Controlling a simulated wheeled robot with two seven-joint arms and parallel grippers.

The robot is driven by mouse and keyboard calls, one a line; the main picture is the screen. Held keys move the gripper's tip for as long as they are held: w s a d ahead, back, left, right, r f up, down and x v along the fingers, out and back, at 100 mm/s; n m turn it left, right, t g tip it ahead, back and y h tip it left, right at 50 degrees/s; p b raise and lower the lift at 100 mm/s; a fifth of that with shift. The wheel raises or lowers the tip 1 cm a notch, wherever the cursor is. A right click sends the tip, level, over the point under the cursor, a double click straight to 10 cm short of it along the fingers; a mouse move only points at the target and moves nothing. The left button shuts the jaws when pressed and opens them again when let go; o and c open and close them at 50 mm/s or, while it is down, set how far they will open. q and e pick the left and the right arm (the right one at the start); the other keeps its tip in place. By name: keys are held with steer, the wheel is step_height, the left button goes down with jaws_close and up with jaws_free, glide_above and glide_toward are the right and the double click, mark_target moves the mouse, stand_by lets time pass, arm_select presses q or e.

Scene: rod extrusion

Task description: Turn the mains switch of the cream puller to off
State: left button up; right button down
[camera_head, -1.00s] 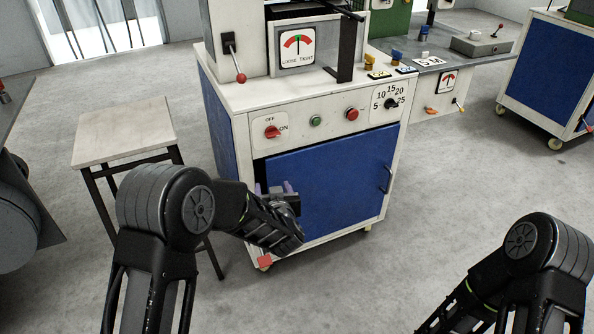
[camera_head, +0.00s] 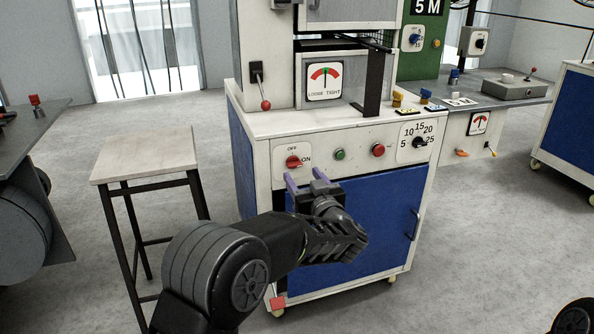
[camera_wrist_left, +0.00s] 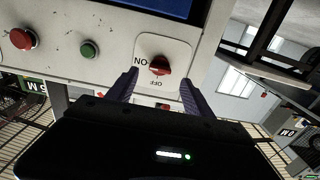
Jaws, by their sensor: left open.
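The cream puller (camera_head: 260,160) stands ahead, a cream cabinet with a blue door. Its mains switch (camera_head: 293,162) is a red rotary knob on a white plate marked OFF above and ON to the right, at the left of the front panel. In the head view the knob's handle seems to point toward ON. The switch also shows in the left wrist view (camera_wrist_left: 159,66). My left gripper (camera_head: 304,178) is open and empty, just below the switch and apart from it. In the wrist view its fingers (camera_wrist_left: 158,88) flank the switch plate. My right gripper is out of view.
A green button (camera_head: 339,154), a red button (camera_head: 378,150) and a numbered dial (camera_head: 419,142) sit right of the switch. A red-knobbed lever (camera_head: 265,104) hangs above. A stool (camera_head: 145,155) stands left of the cabinet. Open floor lies in front.

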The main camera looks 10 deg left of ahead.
mark_target(296, 167)
arm_select(q)
steer(key=b+x, duration=0.1)
steer(key=x, duration=0.4)
steer(key=shift+w+a, duration=0.1)
steer(key=shift+w, duration=0.1)
jaws_close()
stand_by(0.5)
